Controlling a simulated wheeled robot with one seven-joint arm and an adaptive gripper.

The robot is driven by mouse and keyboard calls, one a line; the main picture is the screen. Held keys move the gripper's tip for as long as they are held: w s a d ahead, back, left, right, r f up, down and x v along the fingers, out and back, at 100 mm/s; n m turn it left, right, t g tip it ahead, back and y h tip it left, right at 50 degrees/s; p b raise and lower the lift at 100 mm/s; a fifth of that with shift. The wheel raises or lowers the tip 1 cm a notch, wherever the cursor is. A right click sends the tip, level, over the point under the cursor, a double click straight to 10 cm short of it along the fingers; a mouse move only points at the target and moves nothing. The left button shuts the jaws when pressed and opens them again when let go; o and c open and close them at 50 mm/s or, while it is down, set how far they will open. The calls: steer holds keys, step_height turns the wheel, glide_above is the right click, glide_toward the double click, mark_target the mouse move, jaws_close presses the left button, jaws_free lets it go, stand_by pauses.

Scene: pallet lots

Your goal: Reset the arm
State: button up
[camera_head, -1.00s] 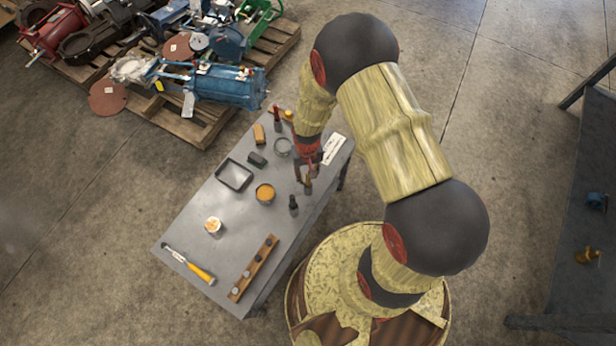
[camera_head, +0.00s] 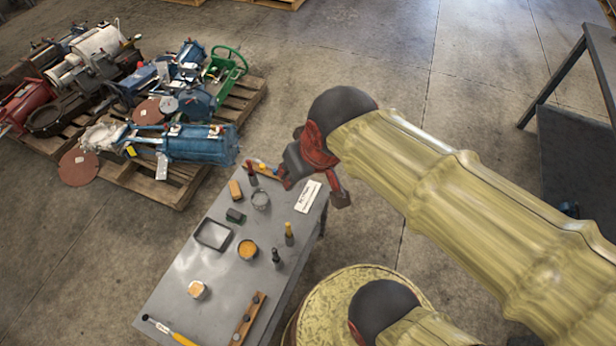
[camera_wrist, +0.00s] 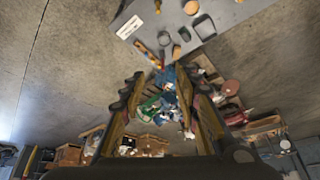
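My arm reaches in from the right in the head view and ends in my gripper (camera_head: 315,190), raised over the far right end of the grey table (camera_head: 180,285). In the wrist view my gripper (camera_wrist: 160,78) has its two fingers well apart with nothing between them. Its fingers point outward past the table toward the loaded pallets. An upright yellow-topped item (camera_head: 289,233) stands on the table, clear of my gripper. A smaller dark upright item (camera_head: 276,257) stands beside it.
Pallets with machine parts, including a blue cylinder (camera_head: 200,143), lie behind. A dark table frame (camera_head: 565,75) stands right.

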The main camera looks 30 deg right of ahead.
steer(key=shift+s+r+t, duration=0.15)
steer(key=shift+s+r, duration=0.35)
steer(key=shift+s, duration=0.4)
steer(key=shift+s+r+t, duration=0.15)
steer(key=shift+s+r, duration=0.3)
steer(key=shift+s, duration=0.4)
